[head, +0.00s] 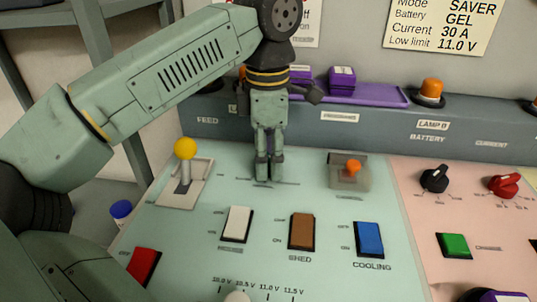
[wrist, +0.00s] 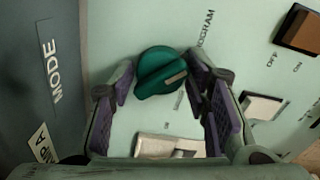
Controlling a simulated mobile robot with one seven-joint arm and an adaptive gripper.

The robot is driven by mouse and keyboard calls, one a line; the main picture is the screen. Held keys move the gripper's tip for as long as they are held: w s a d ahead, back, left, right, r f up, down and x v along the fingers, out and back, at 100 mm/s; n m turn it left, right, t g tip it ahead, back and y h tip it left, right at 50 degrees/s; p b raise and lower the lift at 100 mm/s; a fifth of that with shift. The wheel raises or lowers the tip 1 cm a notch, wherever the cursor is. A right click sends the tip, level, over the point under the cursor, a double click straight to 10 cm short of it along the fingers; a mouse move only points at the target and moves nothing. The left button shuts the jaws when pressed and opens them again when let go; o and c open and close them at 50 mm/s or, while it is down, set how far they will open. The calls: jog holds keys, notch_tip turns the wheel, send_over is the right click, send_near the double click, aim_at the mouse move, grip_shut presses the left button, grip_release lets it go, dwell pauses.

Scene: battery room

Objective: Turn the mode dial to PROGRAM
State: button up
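The green mode dial (wrist: 161,70) shows in the wrist view between the two fingers of my gripper (wrist: 161,75). Its pale pointer mark faces right and slightly up in that picture, toward the right finger. The word PROGRAM (wrist: 206,32) is printed above and right of the dial, partly hidden by that finger. Other printed labels below the dial are too blurred to read. The fingers stand apart, one on each side of the dial; contact is not clear. In the head view my gripper (head: 268,172) points down at the panel and hides the dial.
White (head: 237,223), brown (head: 302,231) and blue (head: 369,239) rocker switches lie in front. A purple tray (head: 381,94) rests on the ledge behind.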

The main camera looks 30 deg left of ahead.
jog(key=o, duration=0.4)
jog(key=shift+a, duration=0.1)
jog(key=shift+c, duration=0.2)
